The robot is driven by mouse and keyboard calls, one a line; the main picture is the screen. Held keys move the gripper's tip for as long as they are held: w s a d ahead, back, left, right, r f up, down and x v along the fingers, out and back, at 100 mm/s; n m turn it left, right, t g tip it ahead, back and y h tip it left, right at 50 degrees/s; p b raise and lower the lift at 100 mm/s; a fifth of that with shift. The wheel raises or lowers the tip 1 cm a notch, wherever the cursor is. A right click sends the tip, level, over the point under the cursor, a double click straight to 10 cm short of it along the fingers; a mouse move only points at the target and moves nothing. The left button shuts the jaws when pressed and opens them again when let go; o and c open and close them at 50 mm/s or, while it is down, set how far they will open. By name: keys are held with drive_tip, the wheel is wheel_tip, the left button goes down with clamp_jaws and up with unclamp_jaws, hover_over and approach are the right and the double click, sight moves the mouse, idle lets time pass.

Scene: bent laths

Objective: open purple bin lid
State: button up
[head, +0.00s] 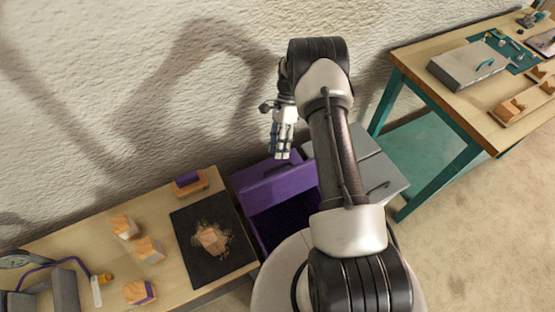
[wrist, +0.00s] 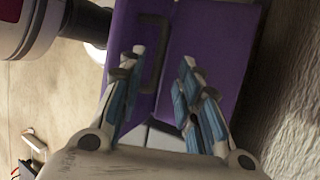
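The purple bin (head: 283,215) stands on the floor between the workbench and a grey bin. Its purple lid (head: 268,182) appears raised at the wall side, with a dark area below it that looks like the inside. My gripper (head: 282,154) hangs over the lid's wall-side edge, fingers pointing down. In the wrist view my gripper (wrist: 164,58) is open and empty, with purple panels (wrist: 207,45) beyond the fingertips. A dark bar handle (wrist: 153,20) shows on one panel, close to the left finger. I cannot tell whether a finger touches it. My arm hides the bin's right side.
The grey bin (head: 390,172) with a dark handle is right of the purple one. The workbench (head: 85,222) at left holds several wood blocks and a dark mat (head: 187,222). A teal-legged table (head: 455,95) stands at right. The rough wall (head: 110,90) is close behind my gripper.

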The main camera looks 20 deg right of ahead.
drive_tip(key=v, duration=0.5)
drive_tip(key=shift+w+d+r, duration=0.15)
drive_tip(key=shift+r, duration=0.2)
